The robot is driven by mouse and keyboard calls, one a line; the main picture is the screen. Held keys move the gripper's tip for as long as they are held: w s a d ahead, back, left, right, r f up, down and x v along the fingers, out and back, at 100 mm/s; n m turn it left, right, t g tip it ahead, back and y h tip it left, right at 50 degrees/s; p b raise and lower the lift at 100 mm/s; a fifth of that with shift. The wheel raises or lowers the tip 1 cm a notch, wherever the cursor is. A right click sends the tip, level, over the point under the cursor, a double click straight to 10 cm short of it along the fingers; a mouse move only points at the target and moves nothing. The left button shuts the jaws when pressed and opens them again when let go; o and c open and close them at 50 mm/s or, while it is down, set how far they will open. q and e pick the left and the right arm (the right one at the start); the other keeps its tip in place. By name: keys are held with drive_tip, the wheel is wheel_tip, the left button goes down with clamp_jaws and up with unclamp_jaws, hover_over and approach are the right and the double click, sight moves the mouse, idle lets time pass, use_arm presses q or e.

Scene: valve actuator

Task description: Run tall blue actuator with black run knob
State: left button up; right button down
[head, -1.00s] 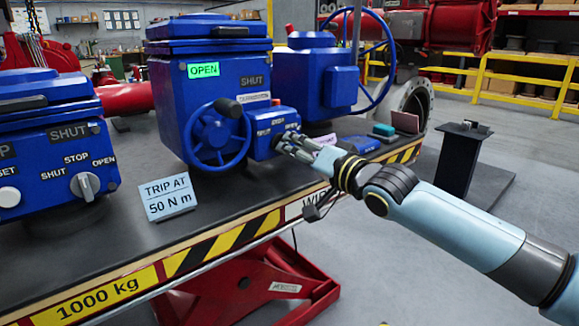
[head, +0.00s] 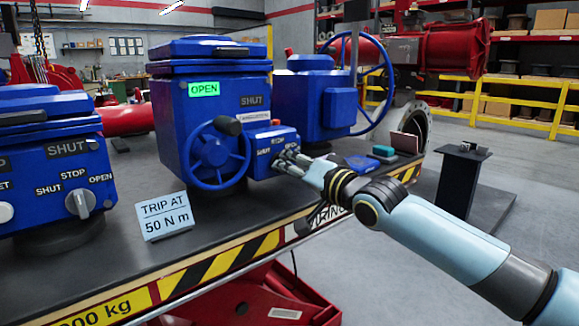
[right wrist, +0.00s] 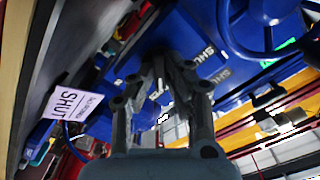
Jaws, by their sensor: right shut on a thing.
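The tall blue actuator (head: 167,112) stands on the dark bench in the middle of the head view. Its green OPEN sign (head: 204,89) is lit and its SHUT sign (head: 252,100) is dark. A blue handwheel (head: 216,153) and a small control box (head: 262,134) are on its front. My right gripper (head: 283,161) is at the control box's front, shut on the black run knob. The fingers hide most of the knob, so its pointing direction cannot be told. In the right wrist view the fingertips (right wrist: 165,68) close in against the blue box. My left gripper is out of view.
A wider blue actuator (head: 50,150) with a grey selector knob (head: 80,204) stands at left. A "TRIP AT 50 N m" card (head: 165,216) stands on the bench (head: 120,262). Another blue actuator (head: 300,105) with a large handwheel is behind right. A dark pedestal (head: 460,180) stands beyond the bench.

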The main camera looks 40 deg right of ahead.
drive_tip(key=shift+n, duration=0.4)
drive_tip(key=n, duration=0.3)
drive_tip(key=shift+f+n, duration=0.1)
drive_tip(key=shift+n, duration=0.2)
drive_tip(key=shift+n+b, duration=0.65)
drive_tip(key=shift+n, duration=1.45)
drive_tip(key=c, duration=1.3)
unclamp_jaws()
drive_tip(key=shift+c, duration=0.2)
drive_tip(key=s, duration=1.2)
drive_tip(key=shift+d, duration=0.45)
